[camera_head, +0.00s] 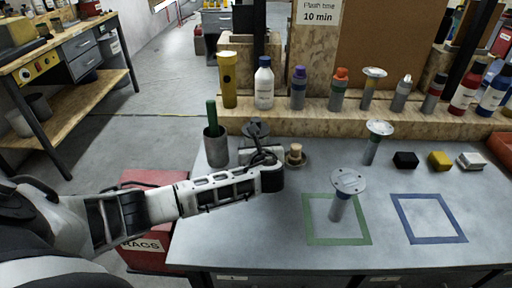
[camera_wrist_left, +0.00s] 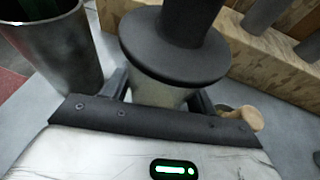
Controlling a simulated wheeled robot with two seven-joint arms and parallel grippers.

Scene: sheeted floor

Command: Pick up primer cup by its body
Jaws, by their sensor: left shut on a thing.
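The primer cup appears to be the pale body (camera_wrist_left: 158,94) under a wide black disc and black neck in the left wrist view. Its black top shows in the head view (camera_head: 256,129), behind the end of my left arm. My left gripper (camera_wrist_left: 160,98) is shut on the pale body, with one dark finger on each side of it. In the head view the gripper and the cup's lower part are mostly hidden by my wrist. I cannot tell whether the cup touches the bench. My right gripper is not in view.
A grey metal pot (camera_head: 215,148) with a green-handled tool stands close left of the cup. A wooden knobbed piece (camera_head: 295,154) is close right. Bottles line the wooden ledge (camera_head: 330,116) behind. A disc-topped tool (camera_head: 347,184) stands in the green square; the blue square (camera_head: 428,197) is empty.

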